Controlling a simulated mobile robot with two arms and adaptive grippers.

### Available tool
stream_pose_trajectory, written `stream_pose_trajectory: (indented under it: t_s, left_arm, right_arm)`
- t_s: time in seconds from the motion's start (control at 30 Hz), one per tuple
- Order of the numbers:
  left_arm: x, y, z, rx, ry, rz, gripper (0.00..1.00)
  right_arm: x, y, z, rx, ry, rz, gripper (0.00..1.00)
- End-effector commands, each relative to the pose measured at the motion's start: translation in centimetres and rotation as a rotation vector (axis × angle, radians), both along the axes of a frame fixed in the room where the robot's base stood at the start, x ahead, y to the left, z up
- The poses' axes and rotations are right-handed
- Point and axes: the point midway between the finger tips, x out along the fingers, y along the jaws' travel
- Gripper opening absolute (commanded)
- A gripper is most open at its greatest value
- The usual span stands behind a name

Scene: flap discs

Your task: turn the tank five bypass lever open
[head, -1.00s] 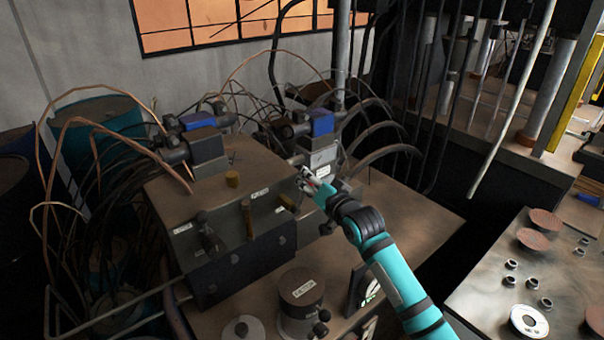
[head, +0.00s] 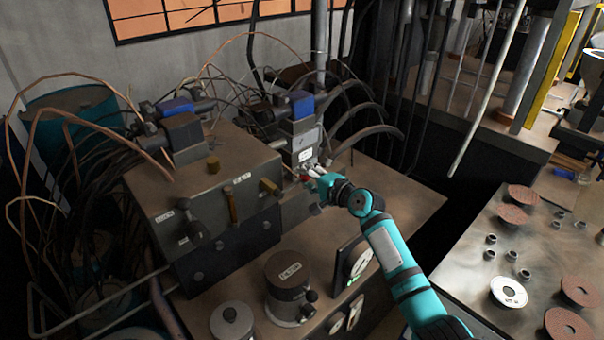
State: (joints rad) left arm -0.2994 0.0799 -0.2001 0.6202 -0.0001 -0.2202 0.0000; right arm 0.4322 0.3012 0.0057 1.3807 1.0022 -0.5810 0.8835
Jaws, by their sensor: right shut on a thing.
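My right gripper (head: 311,172) is shut at the right end of the dark valve block (head: 225,244), in front of a grey valve body (head: 301,143) with a blue top. A small red part (head: 304,179) shows at its fingertips; the fingers hide most of what they hold. I cannot tell whether this is the tank five bypass lever. The block also carries a dark knob (head: 194,230), an upright brass lever (head: 232,206) and a short brass handle (head: 269,187). Their white labels are too small to read. My left gripper is out of view.
Hoses and copper pipes crowd the left and back. A bench (head: 470,270) with flap discs (head: 523,194) and metal rings is at right.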

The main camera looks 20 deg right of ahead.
Motion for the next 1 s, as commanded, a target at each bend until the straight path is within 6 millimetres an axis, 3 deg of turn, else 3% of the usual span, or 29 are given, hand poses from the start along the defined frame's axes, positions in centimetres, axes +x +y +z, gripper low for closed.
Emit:
stream_pose_trajectory:
  t_s: [0.03,0.2,0.9,0.93,1.0]
  left_arm:
    - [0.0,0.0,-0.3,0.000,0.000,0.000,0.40]
    - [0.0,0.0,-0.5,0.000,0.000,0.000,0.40]
    - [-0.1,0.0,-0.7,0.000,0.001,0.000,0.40]
    - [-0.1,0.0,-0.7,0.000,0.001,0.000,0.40]
    - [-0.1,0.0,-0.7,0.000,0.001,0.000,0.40]
  right_arm:
    - [-0.1,-0.1,-0.9,0.025,0.020,0.002,0.00]
    - [-0.1,-0.2,-1.6,0.102,0.049,0.001,0.00]
    - [-0.2,-0.2,-2.3,0.170,0.076,0.000,0.00]
    - [-0.2,-0.2,-2.3,0.170,0.076,0.000,0.23]
    - [-0.2,-0.2,-2.4,0.170,0.077,0.000,0.32]
